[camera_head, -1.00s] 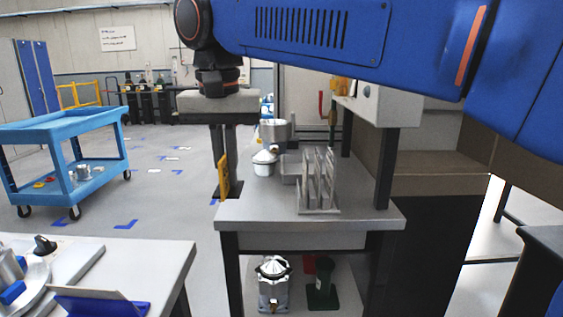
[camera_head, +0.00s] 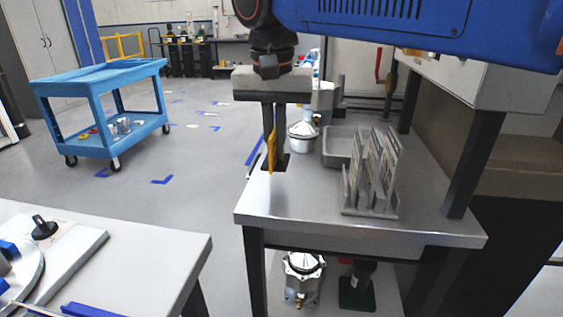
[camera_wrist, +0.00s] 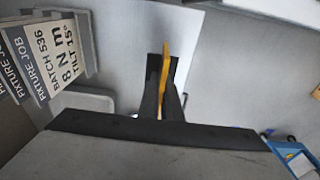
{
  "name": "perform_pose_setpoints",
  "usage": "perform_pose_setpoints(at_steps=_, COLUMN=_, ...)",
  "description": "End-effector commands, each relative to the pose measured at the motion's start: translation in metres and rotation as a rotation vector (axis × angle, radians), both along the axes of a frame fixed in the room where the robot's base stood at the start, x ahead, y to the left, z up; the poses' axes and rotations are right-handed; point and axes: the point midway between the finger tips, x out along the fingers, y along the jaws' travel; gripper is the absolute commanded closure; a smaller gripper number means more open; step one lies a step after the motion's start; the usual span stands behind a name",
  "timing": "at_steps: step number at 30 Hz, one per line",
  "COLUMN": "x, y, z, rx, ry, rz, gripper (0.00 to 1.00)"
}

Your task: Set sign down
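The yellow sign (camera_head: 271,152) is a thin plate seen nearly edge-on. It stands upright between the two dark fingers of my gripper (camera_head: 275,165), which is shut on it. In the wrist view the yellow sign (camera_wrist: 163,68) shows between the fingertips (camera_wrist: 163,92).
A rack of upright plates (camera_head: 370,180) stands to the right, with a grey tray (camera_head: 342,147) behind it. A white-and-metal housing (camera_head: 302,134) sits just behind my gripper. A blue cart (camera_head: 100,85) is at the left. The table's front left is clear.

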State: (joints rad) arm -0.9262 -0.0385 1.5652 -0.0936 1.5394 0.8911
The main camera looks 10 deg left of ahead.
Motion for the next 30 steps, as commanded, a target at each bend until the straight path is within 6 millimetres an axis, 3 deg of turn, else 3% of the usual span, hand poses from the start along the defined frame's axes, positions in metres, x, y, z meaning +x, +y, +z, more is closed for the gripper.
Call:
perform_pose_setpoints(at_steps=5, x=0.000, y=0.000, z=-0.010, rx=0.000, ry=0.000, rz=0.000, gripper=1.00)
perform_pose_setpoints(at_steps=14, x=0.000, y=0.000, z=-0.045, rx=0.000, ry=0.000, rz=0.000, gripper=1.00)
perform_pose_setpoints(at_steps=26, x=0.000, y=0.000, z=-0.050, rx=0.001, ry=-0.001, rz=0.000, gripper=1.00)
perform_pose_setpoints(at_steps=28, x=0.000, y=0.000, z=-0.050, rx=0.001, ry=-0.001, rz=0.000, gripper=0.81)
perform_pose_setpoints(at_steps=30, x=0.000, y=0.000, z=-0.050, rx=0.000, ry=0.000, rz=0.000, gripper=0.77)
